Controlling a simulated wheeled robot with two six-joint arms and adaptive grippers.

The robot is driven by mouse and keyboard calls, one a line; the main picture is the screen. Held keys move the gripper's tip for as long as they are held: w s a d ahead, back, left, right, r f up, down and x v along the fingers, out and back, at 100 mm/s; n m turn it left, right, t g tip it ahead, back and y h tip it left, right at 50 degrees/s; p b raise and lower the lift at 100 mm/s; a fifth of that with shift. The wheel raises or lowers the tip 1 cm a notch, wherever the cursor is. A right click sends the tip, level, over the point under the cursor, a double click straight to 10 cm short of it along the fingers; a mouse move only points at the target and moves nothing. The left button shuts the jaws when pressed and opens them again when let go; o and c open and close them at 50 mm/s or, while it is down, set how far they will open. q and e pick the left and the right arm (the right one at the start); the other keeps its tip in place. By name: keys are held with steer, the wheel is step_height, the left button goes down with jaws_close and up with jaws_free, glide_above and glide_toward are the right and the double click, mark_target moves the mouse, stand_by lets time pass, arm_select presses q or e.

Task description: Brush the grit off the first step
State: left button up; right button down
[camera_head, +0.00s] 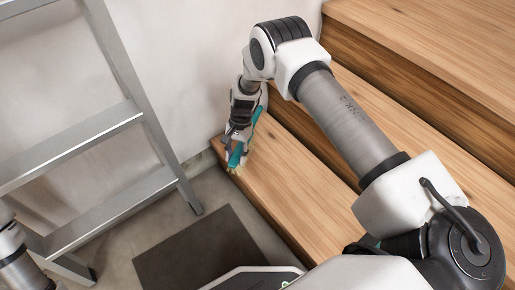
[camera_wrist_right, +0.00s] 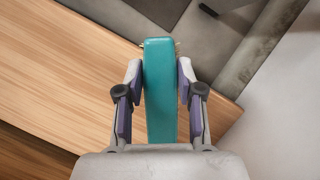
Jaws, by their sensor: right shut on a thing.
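The first step (camera_head: 285,201) is the lowest wooden tread, running from the centre to the lower right in the head view. In the right wrist view its tread (camera_wrist_right: 50,75) fills the left side. My right gripper (camera_head: 238,150) is shut on a teal brush (camera_head: 237,156) at the step's far left end, near the wall. The brush handle (camera_wrist_right: 160,85) sits between both fingers in the right wrist view. Pale bristles show at its lower end, at or just above the tread; contact is unclear. I cannot make out any grit. My left gripper is out of view.
A metal ladder (camera_head: 128,112) stands at the left against the white wall (camera_head: 185,60). A dark mat (camera_head: 200,250) lies on the grey floor before the step. Higher wooden steps (camera_head: 440,40) rise at the right.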

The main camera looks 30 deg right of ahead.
steer(key=shift+s+d+r+p, duration=0.1)
steer(key=shift+s+d+p, duration=0.05)
steer(key=shift+s+p, duration=1.15)
steer(key=shift+s+d+p, duration=0.1)
steer(key=shift+s+p, duration=0.85)
steer(key=shift+s, duration=0.5)
steer(key=shift+f+b, duration=0.6)
steer(key=shift+f, duration=0.25)
steer(key=shift+f+b, duration=0.35)
steer(key=shift+f, duration=0.15)
steer(key=shift+f, duration=0.35)
